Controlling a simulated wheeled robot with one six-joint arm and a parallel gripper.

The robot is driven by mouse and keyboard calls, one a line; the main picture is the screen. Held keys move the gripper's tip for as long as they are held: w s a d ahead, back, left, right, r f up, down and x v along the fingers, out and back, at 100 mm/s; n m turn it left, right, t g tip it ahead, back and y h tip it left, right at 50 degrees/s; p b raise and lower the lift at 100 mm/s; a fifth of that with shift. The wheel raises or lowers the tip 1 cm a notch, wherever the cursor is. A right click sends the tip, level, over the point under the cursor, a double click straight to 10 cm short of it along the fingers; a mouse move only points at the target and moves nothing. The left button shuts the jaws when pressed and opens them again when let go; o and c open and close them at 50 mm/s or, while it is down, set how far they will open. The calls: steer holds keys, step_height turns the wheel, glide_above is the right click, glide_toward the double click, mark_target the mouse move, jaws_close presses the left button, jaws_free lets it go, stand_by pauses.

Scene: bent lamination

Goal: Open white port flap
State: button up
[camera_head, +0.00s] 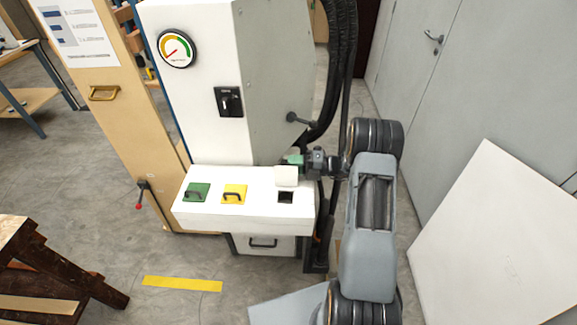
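The white port flap (286,176) is at the right end of the white ledge (215,218) on the front of the machine. It stands raised behind a dark square port opening (286,198). My gripper (293,160), with a green part at its end, comes in from the right just behind the top edge of the flap. I cannot tell whether it touches the flap. Its fingers are too small and partly hidden to show whether they are open. A green flap (196,192) and a yellow flap (234,193), each with a dark handle, lie closed to the left.
The white machine (205,100) rises behind the ledge, with a gauge (177,48) and a black switch (229,101). A dark lever (299,119) and black hoses (338,70) are near my arm. A wooden table (45,265) is at lower left. A white panel (500,240) is at right.

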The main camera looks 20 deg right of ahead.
steer(key=b+v, duration=0.1)
steer(key=v, duration=1)
steer(key=shift+s+d+b, duration=0.15)
steer(key=shift+d+b, duration=0.15)
steer(key=shift+b, duration=0.05)
steer(key=s+a+r+n+g+h, duration=0.35)
steer(key=a+n, duration=0.25)
steer(key=n, duration=0.2)
steer(key=s+a+r+n+g+h, duration=0.3)
steer(key=a+r+n, duration=0.1)
steer(key=a+n, duration=0.25)
steer(key=s+a+r+n+t+h, duration=0.1)
steer(key=s+n+h, duration=0.4)
steer(key=n, duration=0.7)
steer(key=s+a+r+n+t+h, duration=0.2)
steer(key=s+n, duration=0.6)
steer(key=n, duration=0.5)
steer(key=r+t+h, duration=0.1)
steer(key=r+h, duration=0.1)
steer(key=h, duration=0.1)
steer(key=shift+a+h, duration=0.1)
steer(key=shift+h, duration=0.15)
